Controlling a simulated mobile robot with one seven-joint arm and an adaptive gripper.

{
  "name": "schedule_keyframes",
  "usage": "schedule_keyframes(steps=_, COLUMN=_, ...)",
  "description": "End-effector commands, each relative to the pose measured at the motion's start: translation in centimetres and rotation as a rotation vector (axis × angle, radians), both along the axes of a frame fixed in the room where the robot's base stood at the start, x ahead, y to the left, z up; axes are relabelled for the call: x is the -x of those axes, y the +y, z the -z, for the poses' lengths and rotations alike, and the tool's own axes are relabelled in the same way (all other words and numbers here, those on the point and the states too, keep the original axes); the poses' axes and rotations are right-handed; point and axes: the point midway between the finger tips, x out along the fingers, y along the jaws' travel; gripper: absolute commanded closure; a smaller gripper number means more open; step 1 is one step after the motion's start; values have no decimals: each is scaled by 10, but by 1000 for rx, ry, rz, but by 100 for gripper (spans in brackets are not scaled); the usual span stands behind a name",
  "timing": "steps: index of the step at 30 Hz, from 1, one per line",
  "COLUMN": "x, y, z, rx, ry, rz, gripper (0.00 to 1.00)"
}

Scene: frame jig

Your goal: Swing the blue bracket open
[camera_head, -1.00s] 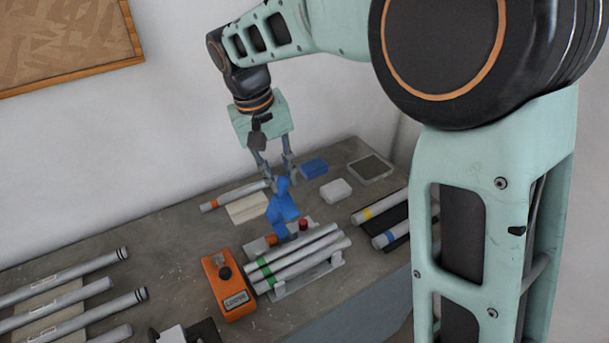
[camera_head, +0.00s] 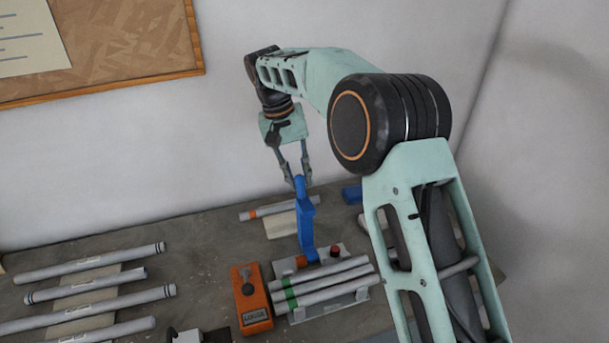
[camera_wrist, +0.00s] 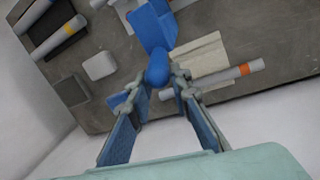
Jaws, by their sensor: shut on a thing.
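The blue bracket (camera_head: 306,225) stands upright behind the grey tubes of the jig in the head view, its knob at the top. My gripper (camera_head: 300,181) is above it with its fingers closed about the knob. The wrist view shows the blue knob (camera_wrist: 158,68) between the fingertips of my gripper (camera_wrist: 163,77), with the bracket's wide blue arm (camera_wrist: 153,25) running away beyond it. The jig (camera_head: 362,294) holds several grey tubes with green bands (camera_head: 320,284). The bracket's lower end is partly hidden behind the tubes.
Several loose grey tubes (camera_head: 90,262) lie on the left of the table. A tube with an orange band (camera_head: 279,208) lies behind the bracket. A blue block (camera_head: 352,194) is at the back right, near my arm.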

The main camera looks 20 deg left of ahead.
Motion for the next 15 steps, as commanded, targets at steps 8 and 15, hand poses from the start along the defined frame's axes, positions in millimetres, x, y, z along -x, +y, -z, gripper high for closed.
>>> schedule_keyframes(steps=8, x=6, y=11, z=10, rx=20, ry=52, rz=-9, gripper=100)
schedule_keyframes(steps=15, x=6, y=11, z=11, rx=26, ry=61, rz=-9, gripper=100)
